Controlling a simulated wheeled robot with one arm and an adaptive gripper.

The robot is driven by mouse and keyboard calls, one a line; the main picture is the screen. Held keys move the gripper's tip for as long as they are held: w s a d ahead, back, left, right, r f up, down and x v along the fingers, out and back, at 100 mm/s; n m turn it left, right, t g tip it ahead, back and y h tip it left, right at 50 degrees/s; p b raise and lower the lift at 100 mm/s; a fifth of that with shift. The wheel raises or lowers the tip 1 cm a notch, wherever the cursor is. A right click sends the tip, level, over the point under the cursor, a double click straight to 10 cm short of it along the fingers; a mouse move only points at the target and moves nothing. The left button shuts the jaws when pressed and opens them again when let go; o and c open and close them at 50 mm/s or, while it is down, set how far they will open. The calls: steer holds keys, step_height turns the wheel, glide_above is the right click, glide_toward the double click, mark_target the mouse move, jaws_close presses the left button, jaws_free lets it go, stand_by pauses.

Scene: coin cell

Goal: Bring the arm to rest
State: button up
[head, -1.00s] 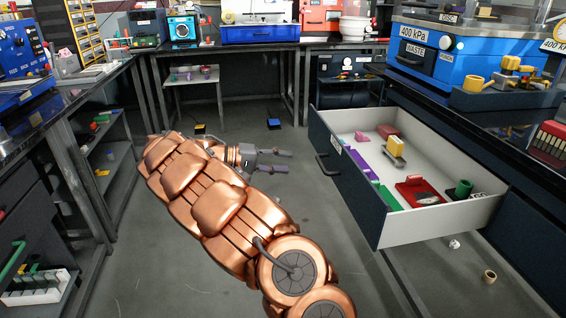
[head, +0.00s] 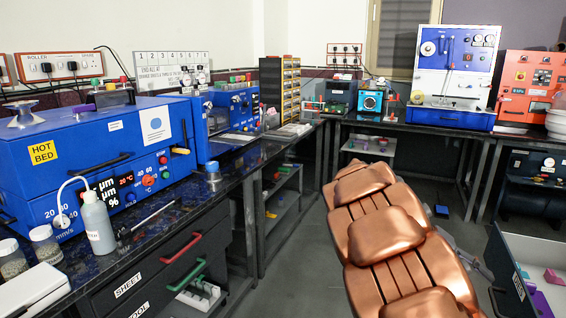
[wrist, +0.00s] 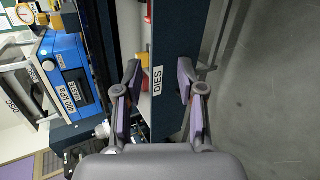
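My copper arm (head: 385,225) is stretched out over the aisle at the lower right of the head view. My gripper (wrist: 160,100) shows in the wrist view with its two purple-padded fingers apart and nothing held between them. In the head view the gripper is mostly hidden behind the arm. The open drawer (head: 508,268) is at the lower right edge of the head view. In the wrist view its dark front, labelled DIES (wrist: 158,80), lies beyond the fingers; I cannot tell how far away.
A left bench (head: 225,195) carries a blue hot bed machine (head: 95,150), a squeeze bottle (head: 97,222) and jars. Drawers with red and green handles sit below it. A back bench (head: 420,128) holds several machines. Bare floor (head: 295,270) lies between the left bench and my arm.

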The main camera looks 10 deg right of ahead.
steer(key=s+a+r+n+t+y+p, duration=0.2)
steer(key=s+a+p, duration=0.4)
steer(key=a, duration=0.3)
steer(key=s+a+r+n+t+y+p, duration=0.1)
steer(key=s+a+r+n+y+p, duration=0.1)
steer(key=s+a+r+y+p, duration=0.2)
steer(key=s+a+r+n+t+y+p, duration=0.2)
steer(key=s+a+r+p, duration=0.5)
steer(key=a, duration=0.8)
steer(key=s+y+p, duration=0.1)
steer(key=s+p, duration=0.1)
steer(key=p, duration=0.2)
steer(key=shift+s+r+t, duration=0.25)
steer(key=shift+r+t, duration=0.05)
steer(key=shift+r, duration=0.1)
steer(key=shift+d, duration=0.15)
